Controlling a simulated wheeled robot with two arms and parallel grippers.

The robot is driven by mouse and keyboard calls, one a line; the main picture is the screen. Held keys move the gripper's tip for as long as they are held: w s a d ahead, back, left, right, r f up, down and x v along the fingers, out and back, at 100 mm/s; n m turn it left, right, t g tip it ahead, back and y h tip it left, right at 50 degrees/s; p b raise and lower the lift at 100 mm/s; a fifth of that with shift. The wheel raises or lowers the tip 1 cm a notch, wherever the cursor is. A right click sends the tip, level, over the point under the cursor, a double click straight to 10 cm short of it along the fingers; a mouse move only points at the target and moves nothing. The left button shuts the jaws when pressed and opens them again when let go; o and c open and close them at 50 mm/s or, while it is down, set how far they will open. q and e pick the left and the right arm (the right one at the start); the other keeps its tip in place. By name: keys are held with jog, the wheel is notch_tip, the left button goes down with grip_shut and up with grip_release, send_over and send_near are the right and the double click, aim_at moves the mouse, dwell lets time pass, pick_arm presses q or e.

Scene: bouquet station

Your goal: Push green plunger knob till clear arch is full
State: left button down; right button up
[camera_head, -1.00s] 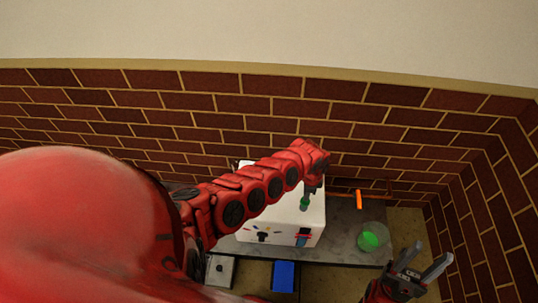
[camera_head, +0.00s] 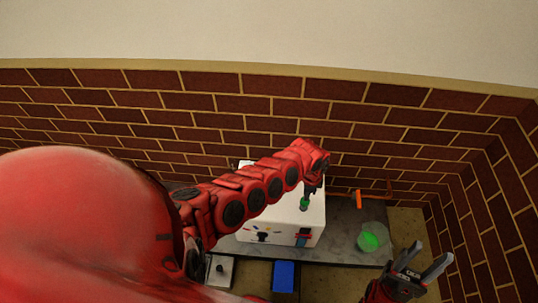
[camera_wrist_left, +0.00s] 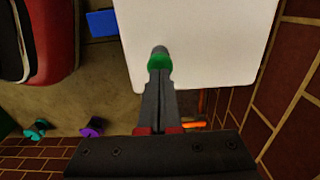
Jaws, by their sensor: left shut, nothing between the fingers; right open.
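The green plunger knob (camera_head: 304,203) stands on top of a white box-shaped machine (camera_head: 285,215). My left gripper (camera_head: 309,190) is shut and empty, with its fingertips right over the knob. In the left wrist view the shut fingertips (camera_wrist_left: 160,72) overlap the green knob (camera_wrist_left: 159,58), on the white top (camera_wrist_left: 215,45); whether they touch cannot be told. A clear round vessel with something green in it (camera_head: 371,238) stands to the right of the machine. I cannot make out a clear arch for certain. My right gripper (camera_head: 424,264) is open and empty at the lower right.
A blue block (camera_head: 284,276) and a grey plate with a black knob (camera_head: 220,270) lie in front of the grey counter (camera_head: 340,245). An orange handle (camera_head: 359,199) is behind the vessel. Brick walls close off the back and right.

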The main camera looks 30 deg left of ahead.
pick_arm(q)
jog(key=shift+f, duration=0.15)
jog(key=shift+f+b, duration=1.8)
jog(key=shift+f, duration=0.2)
notch_tip(320, 180, up, 5)
jog(key=p, duration=0.5)
jog(key=shift+f, duration=0.25)
jog(key=shift+f+b, duration=2.2)
jog(key=shift+f, duration=0.05)
jog(key=shift+r+p, duration=2.4)
jog(key=shift+r, duration=0.05)
jog(key=shift+f, duration=0.1)
